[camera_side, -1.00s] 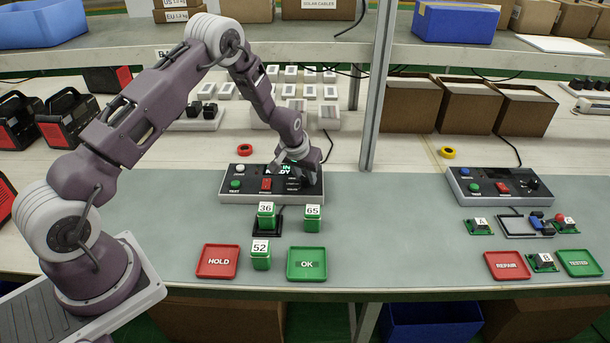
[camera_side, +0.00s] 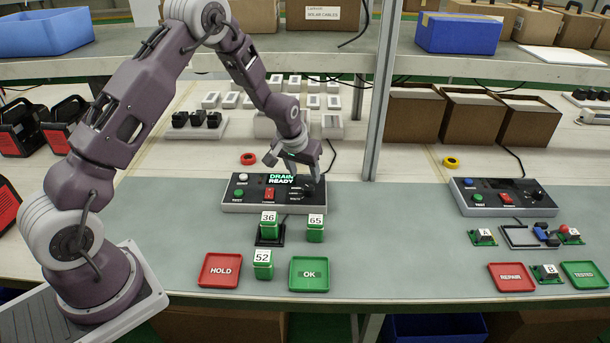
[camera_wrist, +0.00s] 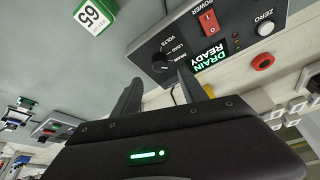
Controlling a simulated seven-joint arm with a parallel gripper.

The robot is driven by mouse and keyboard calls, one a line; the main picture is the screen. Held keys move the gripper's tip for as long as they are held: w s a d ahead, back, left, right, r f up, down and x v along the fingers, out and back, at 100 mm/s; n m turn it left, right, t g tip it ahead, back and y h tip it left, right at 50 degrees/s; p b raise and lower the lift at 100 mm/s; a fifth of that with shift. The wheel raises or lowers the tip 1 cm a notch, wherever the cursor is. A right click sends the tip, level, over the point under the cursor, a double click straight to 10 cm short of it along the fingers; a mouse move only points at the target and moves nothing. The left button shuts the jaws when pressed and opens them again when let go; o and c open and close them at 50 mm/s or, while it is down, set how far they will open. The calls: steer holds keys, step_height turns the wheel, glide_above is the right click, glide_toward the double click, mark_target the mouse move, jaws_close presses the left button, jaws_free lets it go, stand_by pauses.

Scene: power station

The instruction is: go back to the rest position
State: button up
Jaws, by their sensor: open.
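My gripper (camera_side: 293,167) is open and empty, just above the right end of the left control box (camera_side: 230,205). In the wrist view the gripper's two fingers (camera_wrist: 160,92) point toward the black knob (camera_wrist: 160,64) and stand apart from each other. I cannot tell whether a finger touches the knob. The display (camera_wrist: 212,55) glows green with "DRAIN READY". A red power switch (camera_side: 269,194) and a green button (camera_side: 239,193) sit on the same box.
Green blocks 36 (camera_side: 268,230), 65 (camera_side: 316,235) and 52 (camera_side: 263,270) stand in front of the box; 36 is on a black stand. Red HOLD (camera_side: 220,285) and green OK (camera_side: 309,288) trays lie nearer. A metal post (camera_side: 377,100) rises behind, right of the gripper.

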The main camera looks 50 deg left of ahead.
steer(key=s+d+r+m+t+h, duration=0.1)
steer(key=s+d+r, duration=0.4)
steer(key=s+r, duration=0.5)
steer(key=s+d+r+m, duration=0.1)
steer(key=s+d+r, duration=0.35)
steer(key=r, duration=0.85)
steer(key=s+d+r+m, duration=0.1)
steer(key=s, duration=0.9)
steer(key=s+d+r+m, duration=0.1)
steer(key=s+d, duration=0.1)
steer(key=s, duration=0.9)
steer(key=shift+d+r+t+h, duration=0.15)
steer(key=shift+r+t+h, duration=0.1)
steer(key=shift+t+h, duration=0.05)
